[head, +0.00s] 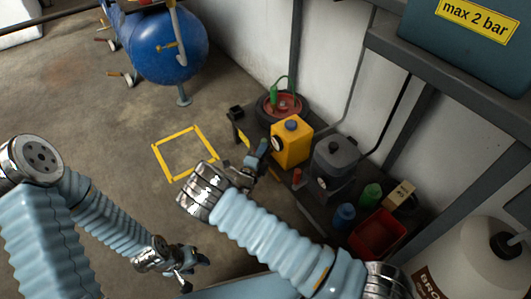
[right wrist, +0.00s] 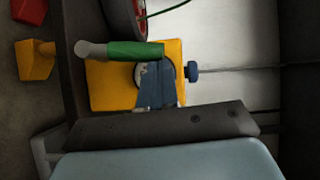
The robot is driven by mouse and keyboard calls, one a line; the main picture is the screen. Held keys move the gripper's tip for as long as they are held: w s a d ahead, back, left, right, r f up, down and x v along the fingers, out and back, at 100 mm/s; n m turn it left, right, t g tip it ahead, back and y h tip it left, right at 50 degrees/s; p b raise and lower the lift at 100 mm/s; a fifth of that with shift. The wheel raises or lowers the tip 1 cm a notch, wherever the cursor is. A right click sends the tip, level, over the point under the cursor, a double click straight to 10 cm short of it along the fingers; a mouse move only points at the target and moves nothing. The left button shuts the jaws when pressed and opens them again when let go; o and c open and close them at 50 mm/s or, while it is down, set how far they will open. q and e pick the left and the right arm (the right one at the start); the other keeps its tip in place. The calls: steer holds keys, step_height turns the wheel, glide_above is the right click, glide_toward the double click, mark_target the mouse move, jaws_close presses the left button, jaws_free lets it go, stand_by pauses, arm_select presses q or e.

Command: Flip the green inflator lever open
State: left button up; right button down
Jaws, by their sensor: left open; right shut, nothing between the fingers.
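My right gripper (head: 262,150) is shut and empty, in front of the yellow can. In the right wrist view its blue fingers (right wrist: 156,85) reach just below the green handle; I cannot tell whether they touch. My left gripper (head: 188,281) is open and empty, low over the floor.
A dark grey can (head: 335,160), blue and green bottles and a red bin (head: 377,235) follow to the right. A blue tank (head: 165,45) stands behind.

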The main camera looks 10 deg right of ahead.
arm_select(q)
steer(key=shift+w+r, duration=0.15)
steer(key=shift+r, duration=0.1)
arm_select(e)
steer(key=shift+w+a+r, duration=0.25)
steer(key=shift+w+r, duration=0.05)
steer(key=shift+w, duration=0.5)
steer(key=shift+r, duration=0.1)
